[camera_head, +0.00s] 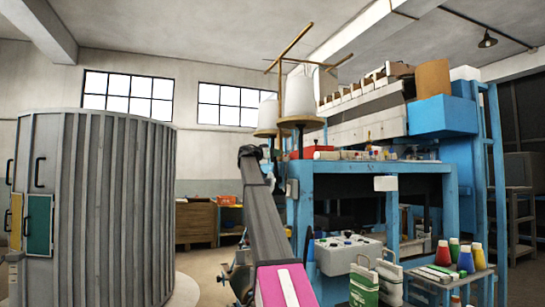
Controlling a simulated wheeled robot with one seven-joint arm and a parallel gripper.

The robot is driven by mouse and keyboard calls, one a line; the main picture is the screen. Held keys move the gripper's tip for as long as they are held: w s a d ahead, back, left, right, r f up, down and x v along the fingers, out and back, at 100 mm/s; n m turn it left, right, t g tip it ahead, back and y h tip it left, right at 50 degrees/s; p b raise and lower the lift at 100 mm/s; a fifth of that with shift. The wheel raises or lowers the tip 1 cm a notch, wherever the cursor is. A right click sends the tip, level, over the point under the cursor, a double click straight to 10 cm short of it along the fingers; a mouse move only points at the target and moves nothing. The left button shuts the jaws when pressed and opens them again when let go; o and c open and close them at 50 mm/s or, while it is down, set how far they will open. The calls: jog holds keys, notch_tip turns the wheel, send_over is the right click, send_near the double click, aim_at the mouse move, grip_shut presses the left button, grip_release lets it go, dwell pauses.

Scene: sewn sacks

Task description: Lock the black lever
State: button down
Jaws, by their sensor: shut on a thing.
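I cannot make out a black lever for certain. The grey ribbed round cabinet (120,205) at the left has black handles, one (40,172) on its near door and one at its left edge. Whether either is the lever I cannot tell. A long grey link of my arm reaches up and away from the bottom middle to a dark end. My gripper cannot be made out, and whatever it holds is hidden.
A blue-framed machine (370,168) carrying white thread cones (299,98) fills the right. Open floor (207,262) lies between cabinet and machine.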

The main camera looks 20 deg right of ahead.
jog(key=s+f+m+g+h, duration=0.2)
jog(key=s+f+m, duration=0.1)
jog(key=s+m, duration=0.6)
jog(key=shift+f, duration=0.2)
jog(key=shift+s+d, duration=0.1)
jog(key=c, duration=0.9)
grip_release()
jog(key=v, duration=1)
jog(key=shift+s+a+f, duration=0.1)
jog(key=shift+a+f, duration=0.05)
jog(key=shift+a, duration=0.2)
jog(key=shift+f, duration=0.1)
